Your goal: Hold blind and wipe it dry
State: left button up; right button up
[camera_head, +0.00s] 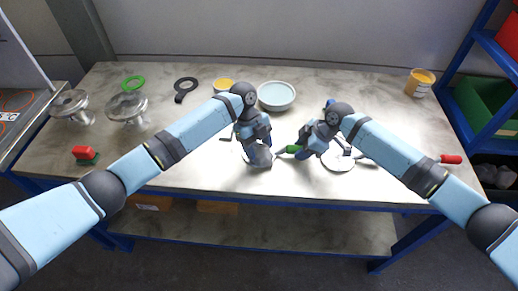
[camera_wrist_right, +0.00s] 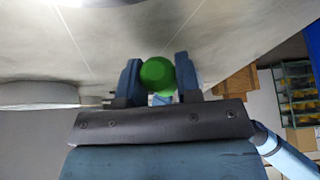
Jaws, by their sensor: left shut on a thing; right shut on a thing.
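My left gripper (camera_head: 255,138) is over the middle of the table and shut on a grey disc-like piece (camera_head: 260,157), which looks like the blind; my fingers hide part of it. My right gripper (camera_head: 307,147) is just to its right, shut on a green handle (camera_head: 292,149) that points left toward the blind. In the right wrist view the handle's round green end (camera_wrist_right: 157,74) sits between the two fingers. The handle's tip is close to the blind; I cannot tell whether they touch.
A pale round plate (camera_head: 338,161) lies under my right wrist. Behind are a bowl (camera_head: 276,95), a yellow-rimmed tub (camera_head: 223,86), a black ring tool (camera_head: 185,88) and a green ring (camera_head: 133,83). Flanged vessels (camera_head: 127,107) stand left. A yellow pot (camera_head: 419,82) stands right.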

pick_arm(q)
jog(key=shift+w+a, duration=0.2)
jog(key=shift+w, duration=1.35)
jog(key=shift+s+f, duration=0.1)
jog(key=shift+s+a, duration=0.2)
jog(key=shift+s, duration=0.6)
jog(key=shift+s+a, duration=0.2)
jog(key=shift+s, duration=1.3)
jog(key=shift+w+a, duration=0.2)
jog(key=shift+w, duration=1)
jog(key=shift+w+a, duration=0.2)
jog(key=shift+w, duration=1)
jog(key=shift+w+r, duration=0.15)
jog(key=shift+r, duration=3.9)
